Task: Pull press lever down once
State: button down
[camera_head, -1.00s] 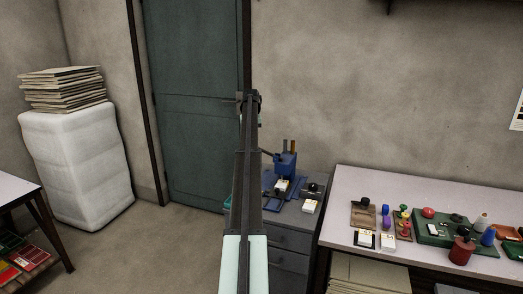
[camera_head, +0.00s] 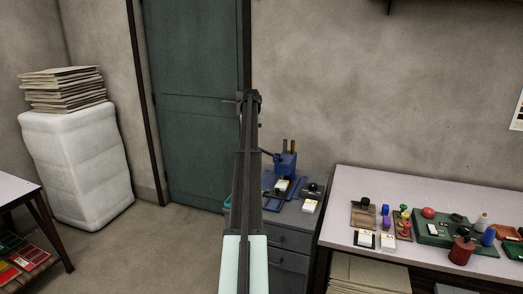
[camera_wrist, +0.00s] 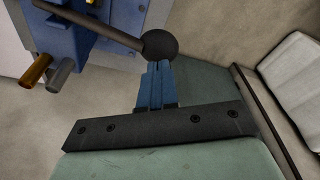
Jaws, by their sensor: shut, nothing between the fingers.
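The blue press (camera_head: 287,160) stands on a grey drawer cabinet in the head view, just right of my arm. Its dark lever sticks out to the left toward my arm. In the wrist view the blue press body (camera_wrist: 52,28) is at the upper left. The lever's dark rod (camera_wrist: 95,17) runs from there to a round black knob (camera_wrist: 160,45). My gripper (camera_wrist: 158,68) is shut and empty, its blue fingertips right at the knob. I cannot tell whether they touch it.
The grey cabinet (camera_head: 290,240) also carries stamps and small white-topped blocks. A table (camera_head: 345,185) with stamps and bottles stands to the right. A green door (camera_head: 195,110) is behind. A white wrapped bale (camera_head: 75,165) with stacked boards (camera_head: 62,90) stands at the left.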

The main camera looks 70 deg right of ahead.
jog(key=shift+f, duration=0.15)
jog(key=shift+s+a+x, duration=0.1)
jog(key=shift+a+x, duration=0.1)
jog(key=shift+x, duration=0.9)
jog(key=shift+s+a+x, duration=0.15)
jog(key=shift+a+x, duration=0.05)
jog(key=shift+x, duration=0.9)
jog(key=shift+s+a+x, duration=0.1)
jog(key=shift+a+x, duration=0.1)
jog(key=shift+x, duration=0.95)
jog(key=shift+f, duration=0.1)
jog(key=shift+w+d+v, duration=0.1)
jog(key=shift+d+v, duration=0.1)
jog(key=shift+v, duration=0.95)
jog(key=shift+w+d+v, duration=0.15)
jog(key=shift+d+v, duration=0.05)
jog(key=shift+v, duration=0.95)
jog(key=shift+w+d+v, duration=0.1)
jog(key=shift+d+v, duration=0.1)
jog(key=shift+v, duration=0.95)
